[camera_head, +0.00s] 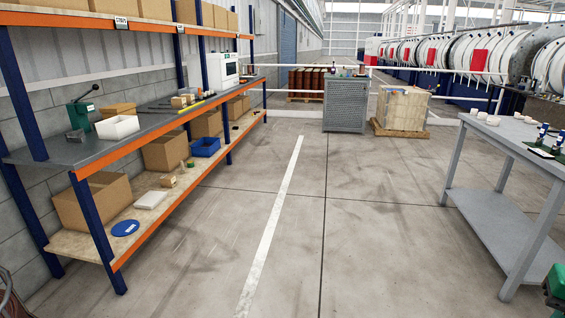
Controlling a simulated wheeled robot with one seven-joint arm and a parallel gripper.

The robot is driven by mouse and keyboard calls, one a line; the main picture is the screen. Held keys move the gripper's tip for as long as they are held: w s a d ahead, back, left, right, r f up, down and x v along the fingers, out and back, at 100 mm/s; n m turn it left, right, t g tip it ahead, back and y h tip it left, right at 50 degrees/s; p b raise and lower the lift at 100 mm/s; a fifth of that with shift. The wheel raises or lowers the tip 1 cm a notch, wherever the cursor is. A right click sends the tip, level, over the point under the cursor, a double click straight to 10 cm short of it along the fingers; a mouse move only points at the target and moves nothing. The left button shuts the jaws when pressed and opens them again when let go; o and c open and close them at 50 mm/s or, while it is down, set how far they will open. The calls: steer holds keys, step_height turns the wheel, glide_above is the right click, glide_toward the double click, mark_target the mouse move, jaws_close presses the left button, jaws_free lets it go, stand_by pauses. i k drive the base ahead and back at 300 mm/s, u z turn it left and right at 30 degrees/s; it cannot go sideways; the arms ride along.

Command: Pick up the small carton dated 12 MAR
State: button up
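No date can be read on any carton at this size, so I cannot tell which one is dated 12 MAR. Small tan cartons (179,102) sit on the grey worktop of the left rack, beside some long dark and yellow items. Another small tan carton (168,181) lies on the rack's lower wooden shelf. A larger brown carton (119,109) stands on the worktop behind a white open box. My gripper is not in view.
The rack (62,152) runs along the left wall, with large boxes (93,202), a blue bin (205,147) and a blue disc (125,228) below. A grey table (500,215) stands right. A grey cabinet (345,105) and palletised crate (401,108) stand ahead. The middle floor is clear.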

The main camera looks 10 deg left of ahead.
mark_target(190, 98)
steer(key=z, duration=0.1)
steer(key=i, duration=3.45)
steer(key=u, duration=0.4)
steer(key=i, duration=1.2)
steer(key=u, duration=1.05)
steer(key=i, duration=1.55)
steer(key=u, duration=0.5)
